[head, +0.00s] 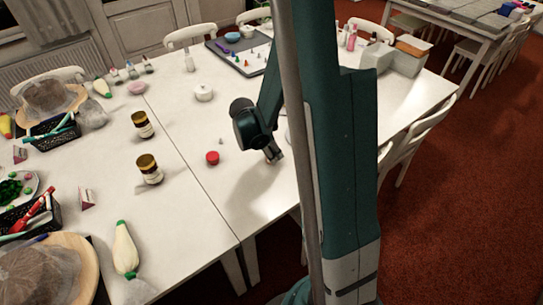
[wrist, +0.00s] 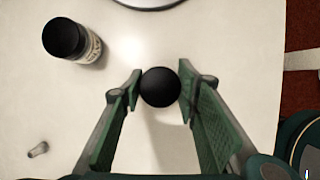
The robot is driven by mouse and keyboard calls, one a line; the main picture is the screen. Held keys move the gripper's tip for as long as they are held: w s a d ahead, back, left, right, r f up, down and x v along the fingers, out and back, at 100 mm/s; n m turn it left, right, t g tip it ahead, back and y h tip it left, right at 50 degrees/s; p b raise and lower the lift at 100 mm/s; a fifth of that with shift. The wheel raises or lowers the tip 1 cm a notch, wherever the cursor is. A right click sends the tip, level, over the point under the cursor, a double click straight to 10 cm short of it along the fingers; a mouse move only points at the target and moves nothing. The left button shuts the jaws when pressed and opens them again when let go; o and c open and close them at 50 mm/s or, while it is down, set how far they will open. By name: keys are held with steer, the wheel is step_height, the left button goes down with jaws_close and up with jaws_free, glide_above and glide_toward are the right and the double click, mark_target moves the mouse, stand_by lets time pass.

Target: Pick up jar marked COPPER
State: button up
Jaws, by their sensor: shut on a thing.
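My gripper (wrist: 158,88) is shut on a jar with a round black lid (wrist: 160,87), seen from above in the wrist view between the green finger pads. The lid hides the jar's body and label, so I cannot tell its marking or whether it touches the table. A second black-lidded jar (wrist: 72,42) stands apart at upper left; its pale label is unreadable. In the head view my gripper (head: 273,155) is over the right table, and the held jar is hidden. Two jars with gold-brown lids, one farther (head: 143,125) and one nearer (head: 149,170), stand left with unreadable labels.
A red lidded pot (head: 212,157) and a small grey cone (wrist: 38,149) stand near my gripper. A pale round edge (wrist: 150,2) shows at the top of the wrist view. A white pot (head: 203,94) stands farther back. White table surface is clear around the held jar.

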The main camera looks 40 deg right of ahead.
steer(key=shift+r, duration=0.15)
steer(key=shift+r+p, duration=1.15)
steer(key=shift+r, duration=3.7)
